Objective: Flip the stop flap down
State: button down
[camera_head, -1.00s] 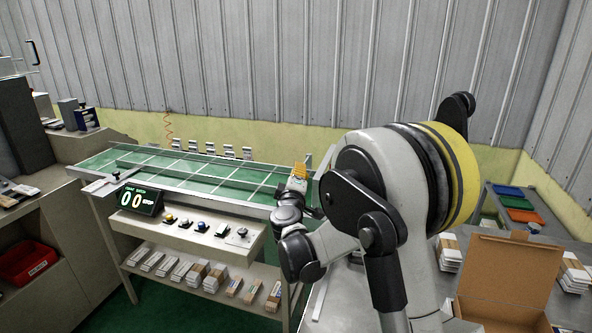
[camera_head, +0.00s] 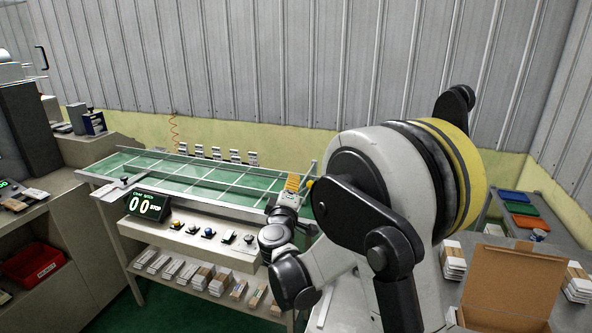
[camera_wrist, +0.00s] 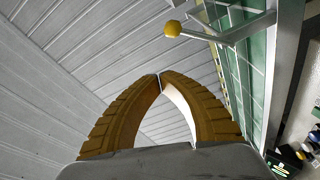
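A yellow ball knob (camera_wrist: 172,29) on a pale rod shows at the top of the wrist view. The rod runs right to a grey bar (camera_wrist: 243,31) beside the green belt; this looks like the stop flap and its handle, but its angle is hard to tell. In the head view the knob (camera_head: 309,184) shows at the belt's right end, just right of my gripper (camera_head: 292,182). In the wrist view the yellow fingers of my gripper (camera_wrist: 160,77) meet at their tips with nothing between them. The knob is apart from the fingertips in that view.
The green belt table (camera_head: 190,177) stretches left from my gripper, with a counter display (camera_head: 148,204) and buttons on its front. Small packs stand behind it. An open cardboard box (camera_head: 510,285) and stacks stand at right. A corrugated wall rises behind.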

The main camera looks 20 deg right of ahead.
jog(key=v, duration=0.3)
jog(key=shift+s+a+f, duration=0.1)
jog(key=shift+a+f, duration=0.1)
jog(key=shift+f, duration=0.05)
jog(key=s+d+m+g+y, duration=0.1)
jog(key=s+d+m+g, duration=0.2)
jog(key=s, duration=0.4)
jog(key=s+d+m+g, duration=0.3)
jog(key=s, duration=0.4)
jog(key=s+a+f+m+g+y, duration=0.1)
jog(key=s+a+f+g+y, duration=0.1)
jog(key=s, duration=0.7)
jog(key=s+a+f+m+g+y, duration=0.2)
jog(key=s+a+y, duration=0.3)
jog(key=s, duration=0.5)
jog(key=shift+s+a+f, duration=0.35)
jog(key=shift+a+f, duration=0.2)
jog(key=shift+a, duration=0.2)
